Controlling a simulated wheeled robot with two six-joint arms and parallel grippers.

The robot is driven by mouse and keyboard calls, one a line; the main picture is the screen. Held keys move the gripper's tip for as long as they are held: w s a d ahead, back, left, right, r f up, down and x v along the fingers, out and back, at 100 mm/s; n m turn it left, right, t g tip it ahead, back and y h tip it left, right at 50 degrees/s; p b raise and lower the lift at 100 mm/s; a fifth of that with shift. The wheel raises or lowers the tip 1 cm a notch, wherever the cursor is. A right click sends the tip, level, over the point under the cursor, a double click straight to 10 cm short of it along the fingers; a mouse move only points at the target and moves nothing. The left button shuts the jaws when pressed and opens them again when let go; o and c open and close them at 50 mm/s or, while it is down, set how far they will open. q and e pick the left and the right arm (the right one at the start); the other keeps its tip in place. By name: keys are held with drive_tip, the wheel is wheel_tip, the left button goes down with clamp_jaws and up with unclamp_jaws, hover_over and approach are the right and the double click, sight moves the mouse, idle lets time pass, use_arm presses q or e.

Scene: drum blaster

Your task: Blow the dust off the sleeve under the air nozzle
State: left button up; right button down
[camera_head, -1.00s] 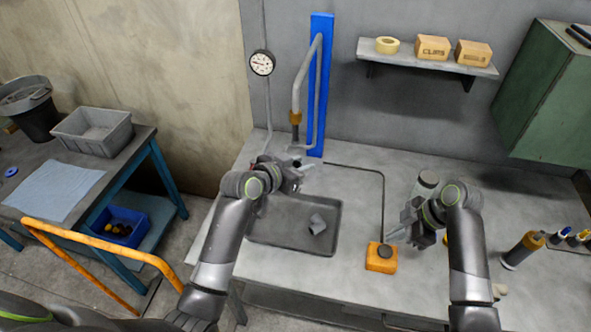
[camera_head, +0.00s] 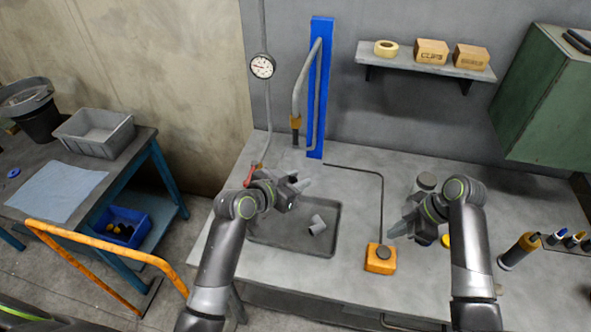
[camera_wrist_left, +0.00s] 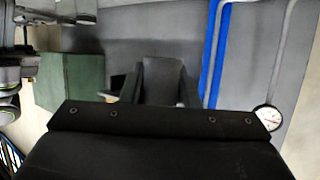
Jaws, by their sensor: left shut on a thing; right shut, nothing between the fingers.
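My left gripper (camera_head: 297,184) is over the back of the dark tray, below and apart from the air nozzle (camera_head: 296,124). My right gripper (camera_head: 394,231) is shut and empty, above and behind the orange box with a black button (camera_head: 380,264).
A blue post (camera_head: 321,60) carries the nozzle pipe. A gauge (camera_head: 262,66) hangs on the wall, with a red handle (camera_head: 250,176) low on its pipe. A grey cylinder (camera_head: 427,182) stands behind my right gripper. A dark bottle (camera_head: 520,251) stands at the right.

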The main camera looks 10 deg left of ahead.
use_arm(q)
drive_tip(key=shift+s+p, duration=0.65)
drive_tip(key=shift+s, duration=2.3)
